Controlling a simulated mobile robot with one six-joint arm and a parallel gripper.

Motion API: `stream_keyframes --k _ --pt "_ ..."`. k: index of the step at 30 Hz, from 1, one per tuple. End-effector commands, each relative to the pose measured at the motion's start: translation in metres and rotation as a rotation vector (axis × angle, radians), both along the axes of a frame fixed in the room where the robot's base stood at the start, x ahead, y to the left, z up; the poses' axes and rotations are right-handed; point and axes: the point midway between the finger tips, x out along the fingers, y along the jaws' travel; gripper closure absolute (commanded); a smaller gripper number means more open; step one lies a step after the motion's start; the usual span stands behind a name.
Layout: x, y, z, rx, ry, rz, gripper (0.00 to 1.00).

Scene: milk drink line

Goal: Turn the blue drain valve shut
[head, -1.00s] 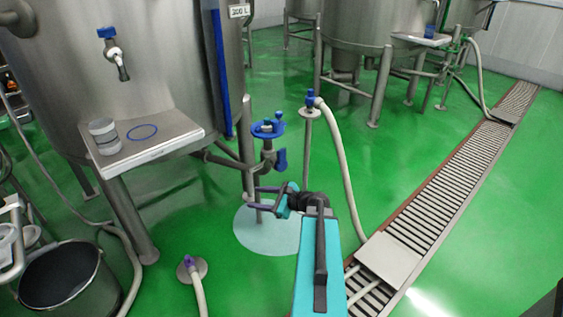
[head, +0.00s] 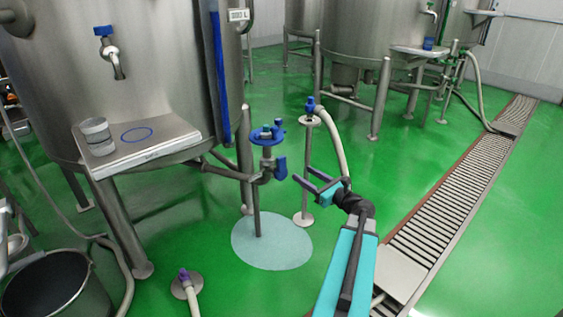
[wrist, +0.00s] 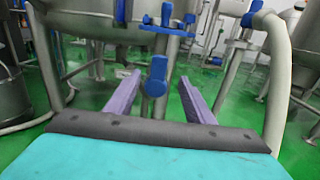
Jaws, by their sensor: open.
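The drain valve stands on the pipe from the left tank. It has a flat blue handwheel (head: 267,134) on top and a blue lever (head: 281,168) hanging down at its right side. In the wrist view the blue lever (wrist: 157,75) hangs upright in line with the gap between my fingers, with the blue handwheel (wrist: 167,27) above it. My gripper (head: 304,176) is open and empty, just right of the lever and pointing at it. Both purple fingers show in the wrist view (wrist: 159,82). The lever appears to be beyond the fingertips, not touched.
A hose stand (head: 308,120) with a blue fitting and pale hose (head: 337,145) rises close behind my gripper. A steel shelf (head: 150,148) with a grey cup (head: 97,137) juts from the tank. A drain grate (head: 450,190) runs along the right.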

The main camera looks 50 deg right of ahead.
Motion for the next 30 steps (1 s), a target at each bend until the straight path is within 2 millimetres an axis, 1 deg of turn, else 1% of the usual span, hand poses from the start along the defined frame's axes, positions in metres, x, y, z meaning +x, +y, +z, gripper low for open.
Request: stream_keyframes --k 5,11,30 --pt "0.007 -0.001 -0.001 -0.001 0.000 0.001 0.52" --pt "0.028 -0.002 -0.002 -0.001 0.000 0.003 0.52" --pt "0.118 -0.008 -0.002 -0.002 0.000 0.003 0.52"
